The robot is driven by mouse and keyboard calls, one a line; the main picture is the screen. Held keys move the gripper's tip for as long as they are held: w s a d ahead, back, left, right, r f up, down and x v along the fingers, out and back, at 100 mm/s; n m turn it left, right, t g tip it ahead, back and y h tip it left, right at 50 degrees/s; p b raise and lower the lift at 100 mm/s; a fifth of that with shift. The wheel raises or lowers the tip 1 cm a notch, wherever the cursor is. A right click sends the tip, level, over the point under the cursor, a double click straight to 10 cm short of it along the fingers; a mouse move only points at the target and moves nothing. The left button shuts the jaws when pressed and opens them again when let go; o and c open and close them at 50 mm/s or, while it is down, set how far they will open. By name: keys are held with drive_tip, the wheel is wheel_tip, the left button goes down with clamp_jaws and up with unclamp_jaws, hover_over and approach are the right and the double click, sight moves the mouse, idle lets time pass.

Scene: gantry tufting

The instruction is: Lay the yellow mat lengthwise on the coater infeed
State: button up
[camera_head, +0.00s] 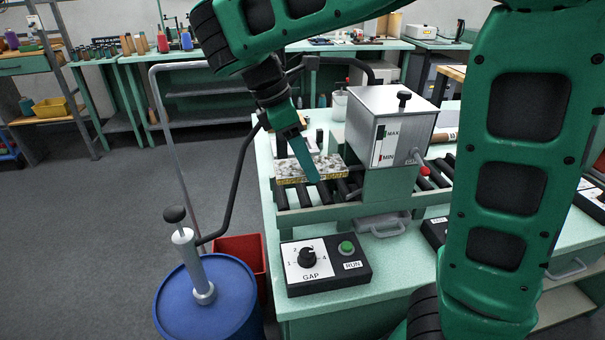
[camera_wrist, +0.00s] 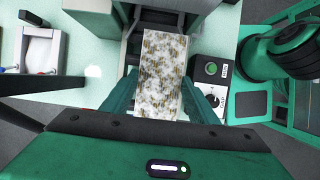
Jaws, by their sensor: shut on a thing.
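The mat (camera_head: 326,167) is speckled white and yellow-brown; it also shows in the wrist view (camera_wrist: 162,60). It lies at the rollers of the coater infeed (camera_head: 300,195), its long side running along the conveyor toward the coater (camera_head: 390,125). I cannot tell whether it rests fully on the rollers. My gripper (camera_head: 305,165) reaches down over it from above. In the wrist view my gripper (camera_wrist: 162,98) has one finger along each long edge, shut on the mat. The near finger hides part of the mat in the head view.
A control box with a GAP knob and green RUN button (camera_head: 325,265) stands in front of the infeed. A blue drum (camera_head: 208,305) with a pump and a red bin (camera_head: 243,258) stand left of the bench. A bent hose and pipe rise near the drum. The left floor is clear.

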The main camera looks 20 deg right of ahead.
drive_tip(key=shift+w+d+f, duration=0.65)
drive_tip(key=shift+w+f, duration=0.05)
drive_tip(key=shift+w, duration=0.05)
drive_tip(key=shift+f, duration=1.85)
drive_tip(key=o, duration=1)
drive_tip(key=shift+f, duration=0.1)
drive_tip(key=shift+o, duration=0.2)
drive_tip(key=shift+a, duration=0.1)
drive_tip(key=v, duration=1)
drive_tip(key=shift+a+r, duration=0.1)
drive_tip(key=shift+r, duration=0.3)
drive_tip(key=shift+a+r, duration=0.3)
drive_tip(key=shift+r, duration=0.3)
